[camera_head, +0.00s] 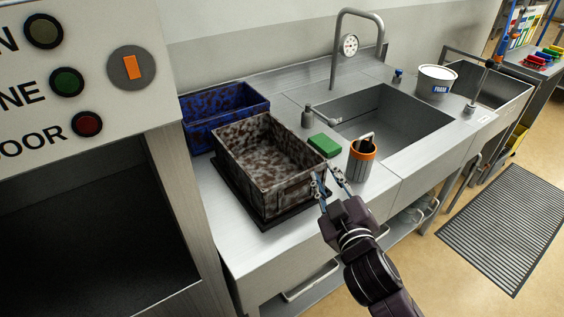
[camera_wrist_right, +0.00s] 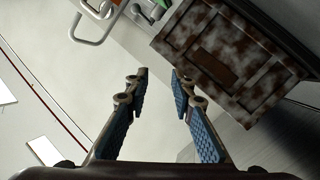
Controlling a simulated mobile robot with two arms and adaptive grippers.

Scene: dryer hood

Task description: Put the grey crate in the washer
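The grey crate (camera_head: 262,200), mottled with brown dirt, sits upright on a dark tray on the steel counter, left of the sink. My right gripper (camera_head: 327,180) is beside the crate's right front corner. In the right wrist view the gripper (camera_wrist_right: 158,85) is open with nothing between its fingers. The crate (camera_wrist_right: 225,65) lies behind and right of the right finger there; I cannot tell whether they touch. The washer (camera_head: 75,160) stands at the left, with labelled buttons on its front and a dark open chamber (camera_head: 90,245) below. My left gripper is not in view.
A blue crate (camera_head: 222,107) stands behind the grey one. A green sponge (camera_head: 325,145) and an orange-rimmed container (camera_head: 361,160) are close to the gripper. The sink (camera_head: 395,125), tap (camera_head: 335,60) and white tub (camera_head: 435,83) are farther right.

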